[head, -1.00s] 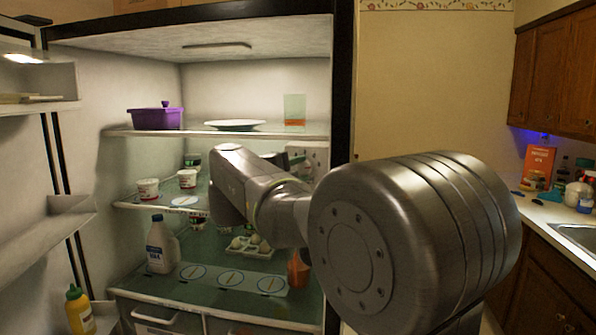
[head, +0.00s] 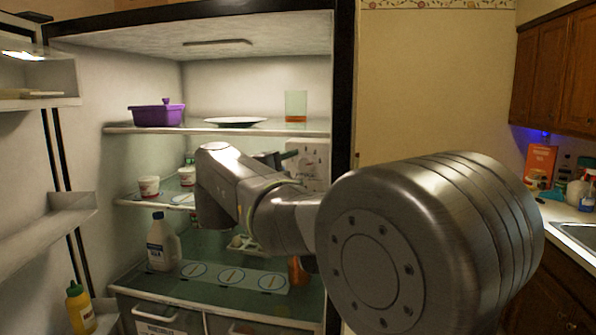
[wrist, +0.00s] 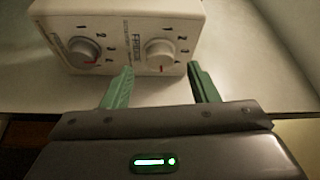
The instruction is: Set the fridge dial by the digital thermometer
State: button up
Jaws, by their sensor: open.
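A white control box (head: 308,160) is on the fridge's right inner wall, partly hidden by my arm. The wrist view shows its two round dials, a left dial (wrist: 84,50) and a right dial (wrist: 160,51), with numbers around them. Each dial has a red mark near its lower edge. Small print runs between the dials; I cannot read it surely. My gripper (wrist: 159,77) is open and empty. Its green fingers are spread just short of the right dial, one toward each side of it. I cannot make out a digital thermometer.
The upper shelf holds a purple pot (head: 157,115), a plate (head: 235,122) and a glass (head: 296,106). Tubs (head: 149,187) stand on the middle shelf, and a white bottle (head: 162,243) stands below. My arm crosses the fridge opening. The open door is at left.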

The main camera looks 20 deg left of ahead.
aim_at(303, 165)
jog(key=s+a+b, duration=0.1)
jog(key=s+b, duration=0.1)
jog(key=s, duration=0.8)
jog(key=shift+s+a+f, duration=0.3)
jog(key=shift+w, duration=0.15)
jog(key=w+p, duration=0.1)
jog(key=w, duration=0.3)
jog(key=w+d+p, duration=0.1)
jog(key=w, duration=0.4)
jog(key=w+d+p, duration=0.1)
jog(key=w, duration=0.3)
jog(key=shift+w+r, duration=0.25)
jog(key=shift+r, duration=0.15)
jog(key=shift+s, duration=0.15)
